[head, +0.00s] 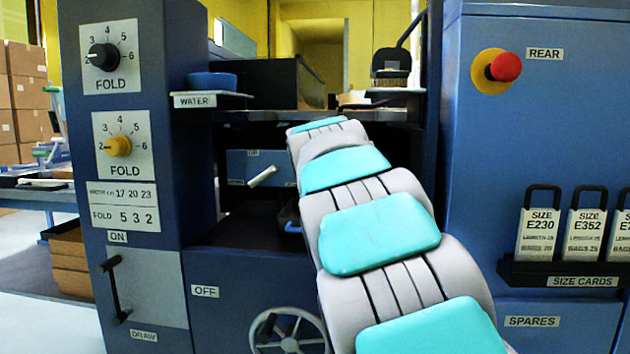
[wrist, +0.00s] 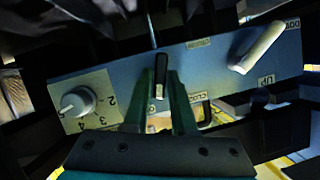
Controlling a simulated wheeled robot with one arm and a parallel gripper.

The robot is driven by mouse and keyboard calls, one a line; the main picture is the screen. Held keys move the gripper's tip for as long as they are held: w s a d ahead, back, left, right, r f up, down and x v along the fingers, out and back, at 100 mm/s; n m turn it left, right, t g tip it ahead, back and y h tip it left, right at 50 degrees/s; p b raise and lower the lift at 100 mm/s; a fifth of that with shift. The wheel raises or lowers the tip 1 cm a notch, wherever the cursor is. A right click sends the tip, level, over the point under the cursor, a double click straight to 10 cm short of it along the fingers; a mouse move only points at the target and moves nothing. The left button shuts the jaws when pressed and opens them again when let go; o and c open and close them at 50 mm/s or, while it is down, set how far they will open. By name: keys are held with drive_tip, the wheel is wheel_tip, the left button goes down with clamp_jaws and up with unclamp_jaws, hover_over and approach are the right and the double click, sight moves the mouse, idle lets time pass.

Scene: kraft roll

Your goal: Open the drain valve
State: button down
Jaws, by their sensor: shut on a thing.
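A small dark lever (wrist: 160,68) with a pale lower end stands on a blue panel (wrist: 120,75) in the wrist view. It lies between the two green fingers of my gripper (wrist: 163,88), which is shut on it. A label beside it on the right seems to begin "CLO", and a partly covered one on the left shows an "O". I cannot read any drain label, so I take this lever as the likely valve handle. In the head view my arm reaches into the machine's opening and hides the gripper and this lever.
The panel also bears a grey dial (wrist: 77,102) and a white lever (wrist: 258,48) near "UP" and "DOWN" labels. The white lever shows in the head view (head: 262,176). A handwheel (head: 289,335) is below. Machine walls flank my arm; a blue bowl (head: 211,80) stands at left.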

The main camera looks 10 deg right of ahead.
drive_tip(key=shift+d+f+m+t+y, duration=0.15)
drive_tip(key=shift+m+t+y, duration=0.6)
drive_tip(key=shift+m, duration=0.95)
drive_tip(key=c, duration=0.8)
unclamp_jaws()
drive_tip(key=shift+s, duration=0.1)
